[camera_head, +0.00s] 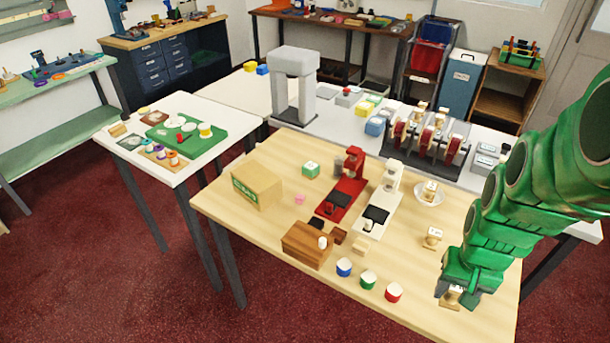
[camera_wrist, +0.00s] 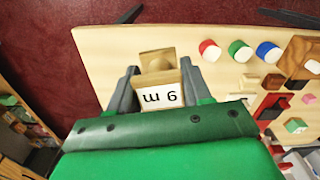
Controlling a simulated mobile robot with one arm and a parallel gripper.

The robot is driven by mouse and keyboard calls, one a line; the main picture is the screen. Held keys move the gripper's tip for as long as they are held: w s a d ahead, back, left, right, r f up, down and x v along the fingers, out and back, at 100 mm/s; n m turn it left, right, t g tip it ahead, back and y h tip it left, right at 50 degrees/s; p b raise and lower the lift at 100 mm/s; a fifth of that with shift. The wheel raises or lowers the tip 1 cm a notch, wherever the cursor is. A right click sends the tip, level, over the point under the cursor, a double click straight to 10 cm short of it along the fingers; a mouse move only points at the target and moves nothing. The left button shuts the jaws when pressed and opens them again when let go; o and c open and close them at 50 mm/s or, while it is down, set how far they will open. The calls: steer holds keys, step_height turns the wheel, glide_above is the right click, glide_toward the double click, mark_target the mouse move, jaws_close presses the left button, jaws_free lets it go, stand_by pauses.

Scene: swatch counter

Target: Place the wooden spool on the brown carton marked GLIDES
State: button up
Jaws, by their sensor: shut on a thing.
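My gripper (camera_head: 452,287) is at the right front of the light wood table. It is shut on a wooden spool (camera_head: 450,298), a tan piece with a white label. In the wrist view the spool (camera_wrist: 157,66) sits between the two dark fingers, its label of dark characters facing the camera. I cannot tell whether its base touches the table. The brown carton (camera_head: 257,185) with a green label stands at the table's left, well away from my gripper; the label's lettering is too small to read surely.
Similar labelled wooden pieces stand at the right, one on the table (camera_head: 432,238) and one on a white saucer (camera_head: 429,194). Blue, green and red-sided pots (camera_head: 393,292) line the front edge. A wooden box (camera_head: 306,245) and red and white devices (camera_head: 341,197) occupy the middle.

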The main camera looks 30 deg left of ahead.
steer(key=w+a+r+n, duration=0.35)
steer(key=w+a, duration=0.25)
steer(key=a, duration=0.4)
steer(key=w+a+r+n, duration=0.2)
steer(key=w+a+n, duration=0.25)
steer(key=a, duration=0.65)
steer(key=s+a+r+n, duration=0.1)
steer(key=s+a+n, duration=0.3)
steer(key=a, duration=0.8)
steer(key=s+a+r+n, duration=0.1)
steer(key=s+a+n, duration=0.3)
steer(key=a, duration=0.9)
glide_above(264, 187)
steer(key=shift+s+d+f, duration=0.1)
steer(key=shift+d+f, duration=0.05)
steer(key=shift+f, duration=2.15)
steer(key=shift+s+d+f, duration=0.1)
steer(key=shift+d+f, duration=0.05)
steer(key=shift+f, duration=2.15)
steer(key=shift+f, duration=0.1)
steer(key=shift+w+a+f, duration=0.2)
steer(key=shift+f, duration=1.65)
